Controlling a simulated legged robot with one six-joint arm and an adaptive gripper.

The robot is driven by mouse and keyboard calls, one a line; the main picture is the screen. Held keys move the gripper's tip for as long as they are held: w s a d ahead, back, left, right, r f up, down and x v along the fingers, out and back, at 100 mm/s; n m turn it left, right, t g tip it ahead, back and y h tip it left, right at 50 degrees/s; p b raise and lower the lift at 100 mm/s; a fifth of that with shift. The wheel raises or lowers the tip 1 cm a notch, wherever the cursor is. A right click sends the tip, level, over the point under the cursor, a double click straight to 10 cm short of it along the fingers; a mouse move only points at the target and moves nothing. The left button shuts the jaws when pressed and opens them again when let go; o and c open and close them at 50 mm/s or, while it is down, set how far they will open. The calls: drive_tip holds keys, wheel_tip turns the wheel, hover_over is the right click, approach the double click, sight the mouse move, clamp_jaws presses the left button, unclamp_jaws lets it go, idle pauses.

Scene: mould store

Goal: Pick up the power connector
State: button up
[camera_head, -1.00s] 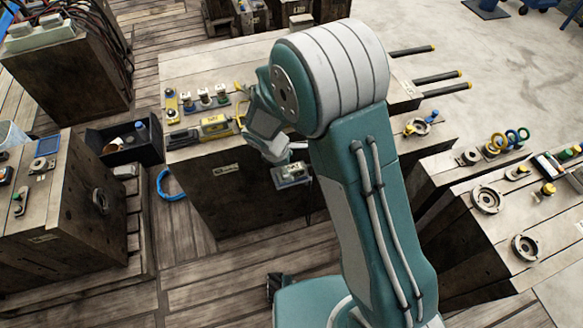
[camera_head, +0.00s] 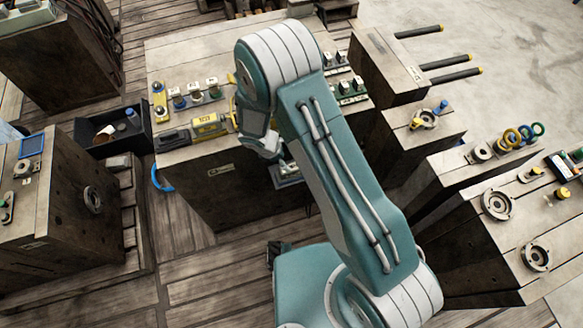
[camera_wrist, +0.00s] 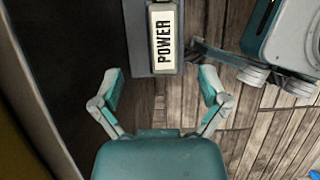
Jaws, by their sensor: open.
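The power connector (camera_wrist: 165,38) shows at the top middle of the wrist view, a grey block with a white label reading POWER. It is against a grey plate (camera_wrist: 138,45) on a dark vertical face. My gripper (camera_wrist: 163,80) is open, its two fingers spread left and right, with the connector just beyond them and nothing between the tips. In the head view a grey fitting (camera_head: 283,172) is on the front of the middle wooden block, partly hidden by my arm. My gripper's tips are mostly hidden there.
The middle wooden block (camera_head: 229,205) carries a yellow-and-black device (camera_head: 208,126) and several small knobs on top. A black bin (camera_head: 111,141) stands to its left. More wooden blocks with rings and fittings stand at the right. Plank floor (camera_head: 187,280) is clear in front.

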drive_tip(key=x, duration=0.7)
drive_tip(key=shift+s+f, duration=0.2)
drive_tip(key=shift+f, duration=0.05)
clamp_jaws()
